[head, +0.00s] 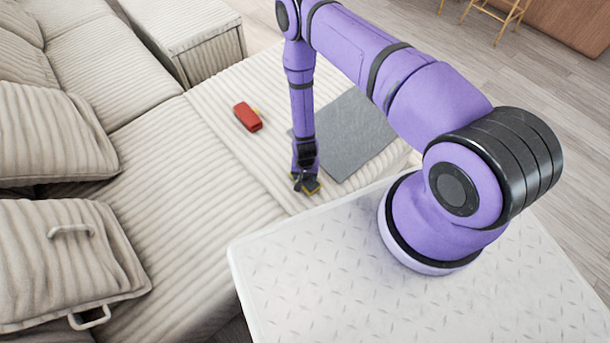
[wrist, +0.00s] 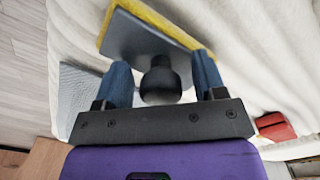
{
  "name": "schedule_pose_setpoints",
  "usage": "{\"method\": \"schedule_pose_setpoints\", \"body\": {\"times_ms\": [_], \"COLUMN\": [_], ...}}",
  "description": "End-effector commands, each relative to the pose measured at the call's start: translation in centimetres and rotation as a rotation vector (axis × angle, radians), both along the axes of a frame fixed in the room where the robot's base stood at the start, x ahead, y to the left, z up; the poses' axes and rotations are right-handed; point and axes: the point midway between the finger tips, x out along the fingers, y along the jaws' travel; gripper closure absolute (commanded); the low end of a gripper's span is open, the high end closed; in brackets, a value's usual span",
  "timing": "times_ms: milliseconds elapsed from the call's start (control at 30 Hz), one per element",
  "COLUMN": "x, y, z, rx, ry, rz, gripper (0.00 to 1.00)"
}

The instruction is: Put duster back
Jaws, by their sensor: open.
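The duster (wrist: 138,40) looks like a flat dark grey plate with a yellow edge and a round black knob. It lies on the ribbed beige sofa seat. In the head view it shows only as a small dark and yellow patch (head: 313,187), mostly hidden by my gripper (head: 304,180). My gripper points down over it near the seat's front edge. In the wrist view my two blue fingers are apart, with the black knob (wrist: 160,82) between them and a gap visible on each side.
A grey flat mat or cloth (head: 350,137) lies to the right of my gripper. Cushions (head: 55,140) and a bag-like piece with handles (head: 65,265) are at left. Open seat surface lies between.

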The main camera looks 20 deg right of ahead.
Motion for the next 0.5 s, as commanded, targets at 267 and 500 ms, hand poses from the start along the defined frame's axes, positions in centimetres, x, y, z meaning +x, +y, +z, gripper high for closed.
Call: {"method": "schedule_pose_setpoints", "body": {"times_ms": [267,500], "x": [0.1,0.1], "y": [0.0,0.0], "z": [4.3,8.5], "rx": [0.0,0.0], "ry": [-0.002,-0.002], "rz": [0.0,0.0], "gripper": [0.36,0.36]}}
